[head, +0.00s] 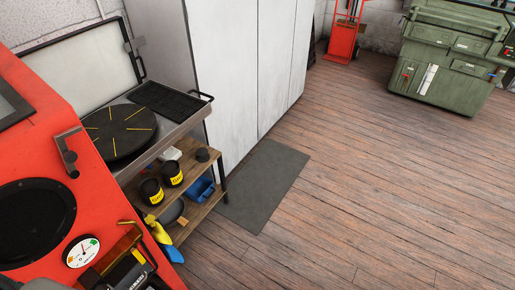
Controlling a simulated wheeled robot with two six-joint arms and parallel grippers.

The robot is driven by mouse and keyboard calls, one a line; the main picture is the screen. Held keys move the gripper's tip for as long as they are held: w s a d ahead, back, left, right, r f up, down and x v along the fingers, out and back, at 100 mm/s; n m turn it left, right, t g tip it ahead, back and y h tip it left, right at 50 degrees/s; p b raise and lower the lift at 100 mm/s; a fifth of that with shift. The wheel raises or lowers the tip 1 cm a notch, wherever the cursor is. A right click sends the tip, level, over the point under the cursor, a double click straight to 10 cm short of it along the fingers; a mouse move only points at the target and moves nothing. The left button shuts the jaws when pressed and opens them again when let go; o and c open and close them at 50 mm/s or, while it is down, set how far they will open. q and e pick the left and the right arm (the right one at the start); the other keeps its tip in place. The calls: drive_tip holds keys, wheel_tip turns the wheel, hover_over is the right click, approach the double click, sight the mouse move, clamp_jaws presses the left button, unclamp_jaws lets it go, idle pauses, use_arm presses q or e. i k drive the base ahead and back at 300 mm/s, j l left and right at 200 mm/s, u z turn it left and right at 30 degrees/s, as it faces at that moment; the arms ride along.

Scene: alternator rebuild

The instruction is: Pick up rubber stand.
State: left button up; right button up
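I cannot tell for sure which thing is the rubber stand. A small black round piece (203,155) sits at the right end of the upper wooden shelf, and it may be the stand. A large black disc with yellow lines (120,134) lies on the metal top above the shelves. Neither of my grippers shows in the head view, and nothing is seen touching these things.
Two black cans with yellow labels (172,173) stand on the wooden shelf (198,170), near a blue bin (201,190). A red machine (85,185) fills the left. A grey mat (264,184) lies before white cabinets (228,75). The wooden floor (380,180) at right is clear.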

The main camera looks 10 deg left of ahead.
sight(202, 154)
drive_tip(key=z, duration=0.4)
drive_tip(key=i+z, duration=0.1)
drive_tip(key=z, duration=0.35)
drive_tip(key=j+z, duration=0.1)
drive_tip(key=z, duration=0.75)
drive_tip(key=j+z, duration=0.15)
drive_tip(key=z, duration=0.25)
drive_tip(key=i+j+z, duration=0.1)
drive_tip(key=j+z, duration=0.6)
drive_tip(key=z, duration=0.15)
drive_tip(key=j+u, duration=0.35)
drive_tip(key=i+j+u, duration=0.15)
drive_tip(key=j+u, duration=0.2)
